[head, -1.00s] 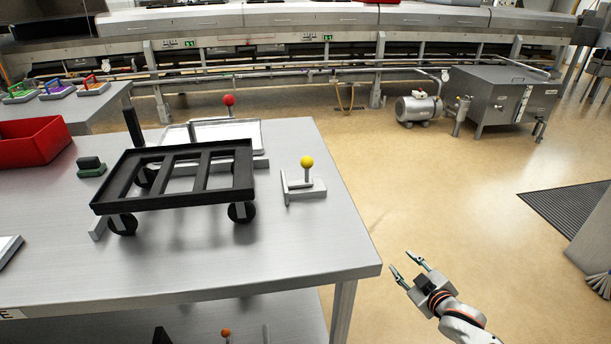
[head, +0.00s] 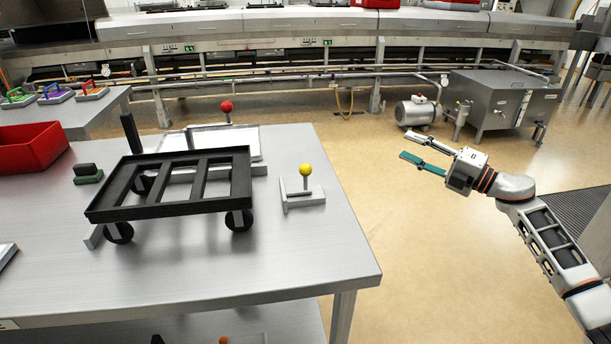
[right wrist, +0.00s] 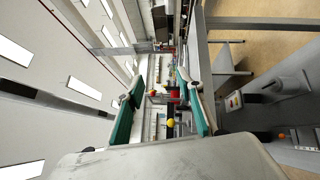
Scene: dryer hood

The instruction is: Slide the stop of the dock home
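A grey metal stop block (head: 303,198) with an upright plate and a yellow ball knob (head: 305,170) on a post stands on the bench, right of a black wheeled cart frame (head: 175,183). A gap separates the block from the cart's right wheel. The cart stands at pale dock rails partly hidden behind it. My right gripper (head: 405,146) is open and empty, in the air beyond the bench's right edge, right of the yellow knob and apart from it. In the right wrist view the yellow knob (right wrist: 170,122) shows between the spread green-padded fingers. My left gripper is not in view.
A red knob (head: 226,106) rises by a pale tray (head: 208,141) behind the cart. A small dark-green block (head: 88,174) and a red bin (head: 30,146) are at left. The bench's front right (head: 300,255) is clear.

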